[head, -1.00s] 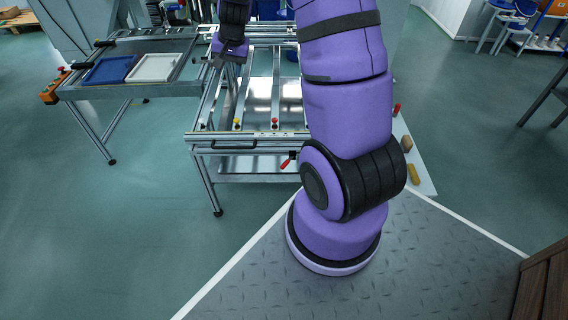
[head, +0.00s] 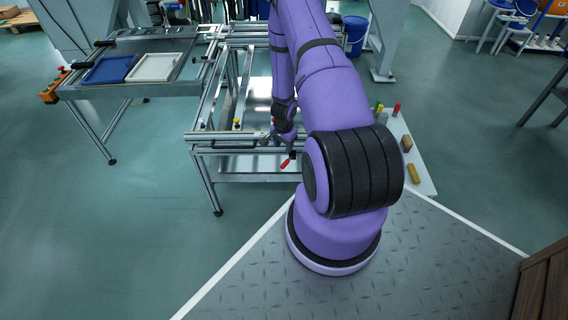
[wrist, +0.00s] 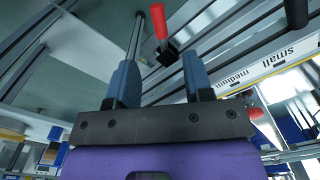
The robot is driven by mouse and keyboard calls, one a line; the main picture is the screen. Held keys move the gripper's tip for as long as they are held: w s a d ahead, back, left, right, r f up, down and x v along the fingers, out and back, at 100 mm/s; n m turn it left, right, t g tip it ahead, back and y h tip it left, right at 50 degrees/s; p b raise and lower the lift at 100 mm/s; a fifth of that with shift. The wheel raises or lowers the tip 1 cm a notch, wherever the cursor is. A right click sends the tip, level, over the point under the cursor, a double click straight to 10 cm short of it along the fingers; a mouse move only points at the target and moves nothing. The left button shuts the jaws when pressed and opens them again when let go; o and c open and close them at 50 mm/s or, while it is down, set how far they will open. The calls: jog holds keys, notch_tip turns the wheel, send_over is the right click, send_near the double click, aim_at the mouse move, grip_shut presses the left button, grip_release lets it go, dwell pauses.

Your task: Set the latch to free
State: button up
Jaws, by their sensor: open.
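The latch shows as a red handle (head: 287,161) on the front edge of the metal frame table. In the wrist view, the red handle (wrist: 159,22) points up from a dark mount, just beyond the fingertips and roughly between their lines. My gripper (head: 275,142) is at the table's front rail, close above the handle. In the wrist view, my gripper (wrist: 160,72) has its two blue fingers apart with nothing between them. The handle is apart from the fingers in that view. Which latch position the handle marks cannot be told.
A strip marked "small" and "medium" (wrist: 262,66) runs along a rail on the right in the wrist view. A side table with blue and white trays (head: 153,67) stands left. A board with coloured pegs (head: 420,160) lies right of my arm. The floor in front is clear.

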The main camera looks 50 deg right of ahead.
aim_at(284, 163)
notch_tip(284, 163, down, 11)
dwell(0.6)
grip_shut()
